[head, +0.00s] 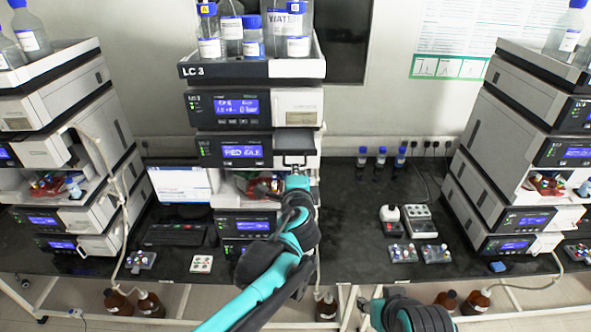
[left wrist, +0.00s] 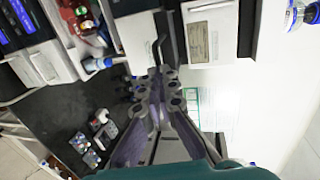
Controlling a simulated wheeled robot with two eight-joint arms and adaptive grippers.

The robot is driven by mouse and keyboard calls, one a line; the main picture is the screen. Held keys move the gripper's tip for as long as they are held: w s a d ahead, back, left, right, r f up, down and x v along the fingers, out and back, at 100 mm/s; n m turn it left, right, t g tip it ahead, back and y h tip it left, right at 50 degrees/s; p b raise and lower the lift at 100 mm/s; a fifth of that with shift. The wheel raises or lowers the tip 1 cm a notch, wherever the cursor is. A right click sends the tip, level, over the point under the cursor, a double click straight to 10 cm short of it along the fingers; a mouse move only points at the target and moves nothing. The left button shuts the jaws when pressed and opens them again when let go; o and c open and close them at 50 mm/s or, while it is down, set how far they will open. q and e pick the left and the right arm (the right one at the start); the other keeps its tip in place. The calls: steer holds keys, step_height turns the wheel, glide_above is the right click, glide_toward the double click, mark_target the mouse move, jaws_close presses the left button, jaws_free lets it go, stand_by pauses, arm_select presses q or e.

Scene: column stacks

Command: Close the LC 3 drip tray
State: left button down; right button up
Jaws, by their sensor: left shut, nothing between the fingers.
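The LC 3 stack (head: 253,69) stands in the middle of the head view. Its drip tray (head: 296,160) appears pulled out below a dark opening, on the right side of the module with the lower of the two upper blue displays. In the left wrist view the tray's pale front (left wrist: 134,34) and its thin handle (left wrist: 160,47) lie just beyond my fingers. My left gripper (head: 296,178) is shut and empty, in front of the tray and close to it; its fingers also show in the left wrist view (left wrist: 157,78). I cannot tell whether they touch.
Bottles (head: 252,36) stand on top of the stack. Similar stacks stand at left (head: 50,125) and right (head: 535,145). A laptop (head: 182,190) is left of the middle stack. Small vials (head: 381,158) and bench devices (head: 418,220) stand right of it, with bare black bench between.

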mark_target(295, 144)
arm_select(q)
steer(key=shift+w, duration=0.1)
stand_by(0.3)
steer(key=r+b+x, duration=0.1)
steer(key=x, duration=0.3)
steer(key=r+b+x, duration=0.1)
steer(key=x, duration=0.4)
steer(key=r+b+x, duration=0.1)
steer(key=x, duration=0.4)
steer(key=shift+w, duration=0.6)
steer(key=shift+r, duration=0.15)
steer(key=shift+s, duration=0.15)
